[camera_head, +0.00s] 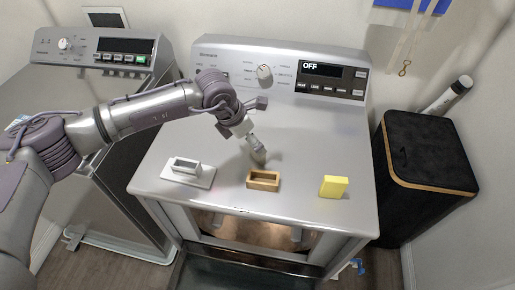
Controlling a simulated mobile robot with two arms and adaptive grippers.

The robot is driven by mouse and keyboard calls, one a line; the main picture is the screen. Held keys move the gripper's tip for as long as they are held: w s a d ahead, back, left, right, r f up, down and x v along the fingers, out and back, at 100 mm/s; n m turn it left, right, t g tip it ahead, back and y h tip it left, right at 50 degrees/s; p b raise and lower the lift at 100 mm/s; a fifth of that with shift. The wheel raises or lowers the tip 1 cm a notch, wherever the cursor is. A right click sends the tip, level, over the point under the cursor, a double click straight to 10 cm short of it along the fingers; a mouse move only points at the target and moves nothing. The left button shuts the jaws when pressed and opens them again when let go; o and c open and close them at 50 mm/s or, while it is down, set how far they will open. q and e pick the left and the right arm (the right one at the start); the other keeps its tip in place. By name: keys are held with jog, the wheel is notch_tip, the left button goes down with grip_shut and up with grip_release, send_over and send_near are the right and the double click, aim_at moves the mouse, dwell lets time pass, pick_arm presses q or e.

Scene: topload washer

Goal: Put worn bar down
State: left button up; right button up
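My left gripper (255,147) reaches in from the left and points down over the middle of the silver washer top (290,140). A small grey-beige shape shows at its tip; I cannot tell whether it is a held bar or the fingers themselves. A wooden tray (263,187) with a hollow middle sits just below the tip in the picture, near the front edge. A white holder (187,180) with a raised frame stands to its left. A yellow block (333,187) stands to its right. No thing is clearly recognisable as a worn bar. My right gripper is not in view.
The control panel (284,76) with an OFF display rises at the back. A second machine (85,85) stands at the left. A black hamper (420,150) with a wooden rim stands at the right. The washer top's right rear area is clear.

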aim_at(261, 161)
pick_arm(q)
jog(key=p+x, duration=0.2)
jog(key=x, duration=0.1)
jog(key=shift+s+d+f, duration=0.1)
jog(key=shift+s+d, duration=0.05)
jog(key=shift+d, duration=0.2)
jog(key=shift+w+d+f, duration=0.1)
jog(key=shift+w+f, duration=0.15)
jog(key=shift+f, duration=0.3)
jog(key=c, duration=1.3)
jog(key=shift+o, duration=0.2)
jog(key=shift+r, duration=0.1)
